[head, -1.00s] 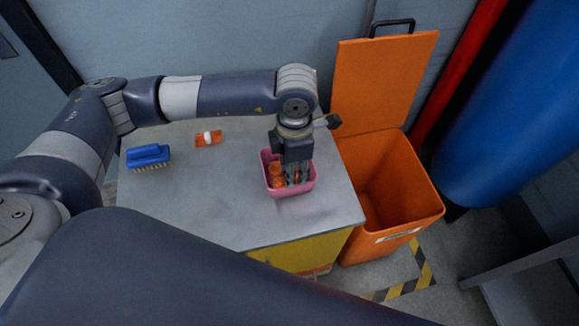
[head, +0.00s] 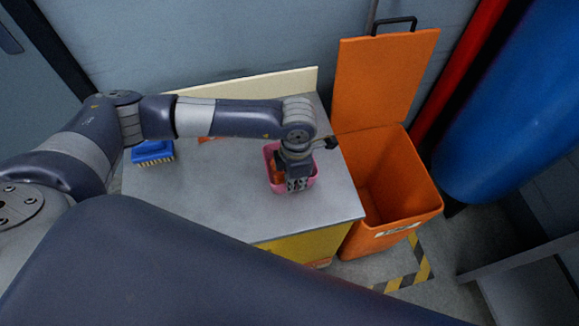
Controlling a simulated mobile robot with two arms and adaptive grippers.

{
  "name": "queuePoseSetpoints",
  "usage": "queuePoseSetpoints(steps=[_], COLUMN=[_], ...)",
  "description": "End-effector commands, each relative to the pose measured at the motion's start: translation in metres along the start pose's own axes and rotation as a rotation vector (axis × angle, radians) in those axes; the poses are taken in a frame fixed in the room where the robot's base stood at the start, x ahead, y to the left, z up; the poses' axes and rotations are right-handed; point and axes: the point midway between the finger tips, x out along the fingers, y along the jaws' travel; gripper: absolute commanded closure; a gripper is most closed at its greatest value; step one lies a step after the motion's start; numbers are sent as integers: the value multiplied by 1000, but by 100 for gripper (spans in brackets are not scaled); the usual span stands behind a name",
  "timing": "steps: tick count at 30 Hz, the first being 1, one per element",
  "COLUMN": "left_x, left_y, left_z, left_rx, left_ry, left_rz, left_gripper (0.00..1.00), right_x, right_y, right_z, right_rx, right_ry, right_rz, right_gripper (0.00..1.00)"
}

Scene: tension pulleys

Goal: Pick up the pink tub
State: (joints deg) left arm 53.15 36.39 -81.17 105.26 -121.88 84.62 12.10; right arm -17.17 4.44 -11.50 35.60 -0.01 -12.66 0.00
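The pink tub (head: 273,183) stands on the grey top of the workbench (head: 200,205), near its right end. Something orange (head: 278,173) shows inside it. My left gripper (head: 297,186) points down at the tub from above and covers its middle and part of its near wall. Its fingers are small and dark here, so I cannot tell whether they are apart or closed on the tub's wall. My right gripper is not in view.
An orange bin (head: 405,185) with its lid (head: 380,80) raised stands right of the workbench. A blue brush (head: 152,152) lies at the back left, and a small orange item (head: 210,139) is mostly hidden by my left arm. The bench's front left is clear.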

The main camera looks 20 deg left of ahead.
Motion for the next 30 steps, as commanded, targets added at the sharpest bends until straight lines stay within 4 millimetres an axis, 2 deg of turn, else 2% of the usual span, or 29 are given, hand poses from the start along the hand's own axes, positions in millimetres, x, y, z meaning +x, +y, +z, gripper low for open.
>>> queuePoseSetpoints(steps=[4,14,28,30], left_x=[0,-1,-35,-35], left_y=[0,-1,0,-7], left_z=[0,0,1,0], left_rx=[0,1,1,3], left_ry=[0,-1,-3,0], left_rz=[0,-2,1,-1], left_gripper=[100,100,100,100], right_x=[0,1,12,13], right_y=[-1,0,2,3], right_z=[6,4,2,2], right_rx=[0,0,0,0], right_ry=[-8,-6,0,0], right_rz=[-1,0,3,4], right_gripper=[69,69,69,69])
